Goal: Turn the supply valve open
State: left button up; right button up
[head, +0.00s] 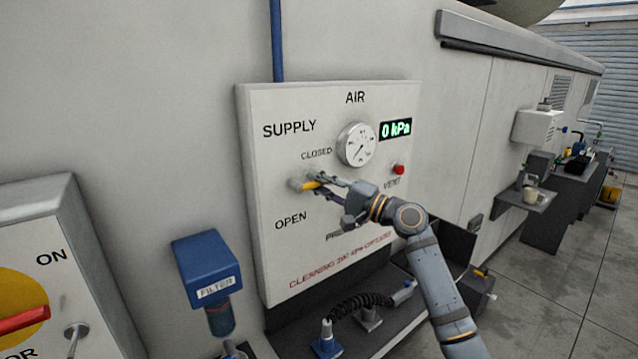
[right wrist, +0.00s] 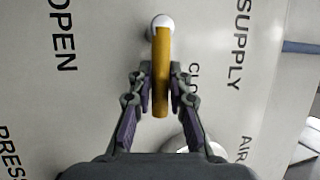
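The supply valve has a yellow lever handle (head: 309,185) on the white air panel (head: 268,205), between the CLOSED and OPEN labels. In the right wrist view the handle (right wrist: 161,50) runs straight down from its round pivot (right wrist: 161,22), with OPEN to its left and CLOSED to its right. My right gripper (head: 325,187) is at the handle. Its two fingers (right wrist: 161,85) lie close against both sides of the handle, shut on it. The fingers hide part of the handle in the head view. My left gripper is not in view.
The panel's round gauge (head: 356,144) sits above right of the valve, beside a display (head: 396,129) reading 0 kPa. A red vent button (head: 398,169) is to the right. A blue filter (head: 206,265) stands at lower left. A black coiled hose (head: 362,303) lies below.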

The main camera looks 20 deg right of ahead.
grip_shut()
